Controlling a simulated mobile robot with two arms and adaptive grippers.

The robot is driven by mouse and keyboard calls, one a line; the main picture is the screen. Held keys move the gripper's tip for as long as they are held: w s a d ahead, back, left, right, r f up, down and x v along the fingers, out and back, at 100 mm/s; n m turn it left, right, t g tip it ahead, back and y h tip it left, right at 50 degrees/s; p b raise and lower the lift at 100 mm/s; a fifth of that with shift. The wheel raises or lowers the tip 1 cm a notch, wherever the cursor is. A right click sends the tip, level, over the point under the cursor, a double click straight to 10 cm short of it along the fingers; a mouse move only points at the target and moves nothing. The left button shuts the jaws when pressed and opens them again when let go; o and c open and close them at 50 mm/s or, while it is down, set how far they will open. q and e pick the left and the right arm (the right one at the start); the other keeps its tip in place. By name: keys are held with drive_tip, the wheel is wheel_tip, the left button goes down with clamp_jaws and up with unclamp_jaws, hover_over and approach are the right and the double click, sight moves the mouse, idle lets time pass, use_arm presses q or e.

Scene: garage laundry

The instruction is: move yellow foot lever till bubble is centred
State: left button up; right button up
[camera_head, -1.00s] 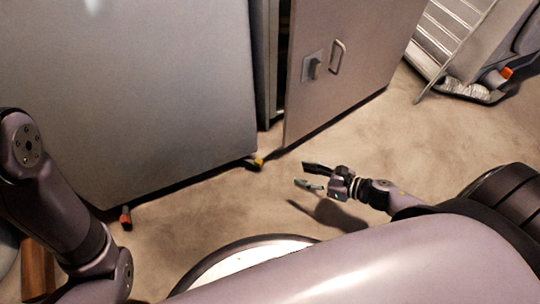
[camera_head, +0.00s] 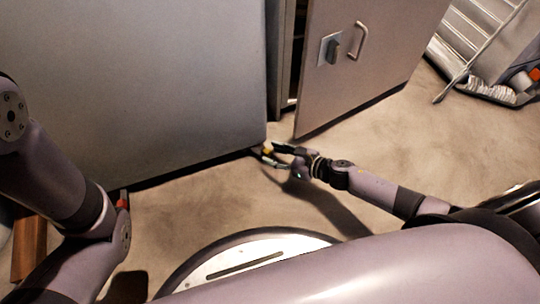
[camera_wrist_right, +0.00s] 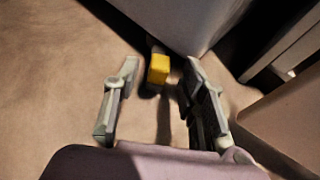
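The yellow foot lever (camera_head: 267,149) sticks out low at the right front corner of the large grey appliance (camera_head: 140,85). In the right wrist view the yellow lever (camera_wrist_right: 159,68) lies ahead, between the lines of my two fingers. My right gripper (camera_head: 270,155) is open, with its fingertips at the lever; I cannot tell whether they touch it. It also shows open in the right wrist view (camera_wrist_right: 158,82). A red foot lever (camera_head: 122,200) is at the appliance's left corner, partly behind my left arm. My left gripper is out of frame. No bubble level is visible.
A grey cabinet door (camera_head: 355,60) with a handle stands ajar right of the appliance, close to my right gripper. A metal ladder (camera_head: 465,50) leans at the upper right. A round white-topped object (camera_head: 250,258) is at bottom centre. Carpeted floor (camera_head: 400,140) is free on the right.

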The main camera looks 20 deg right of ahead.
sight(260, 151)
drive_tip(key=shift+x, duration=1.1)
drive_tip(key=shift+c, duration=0.5)
clamp_jaws()
drive_tip(key=shift+a, duration=0.1)
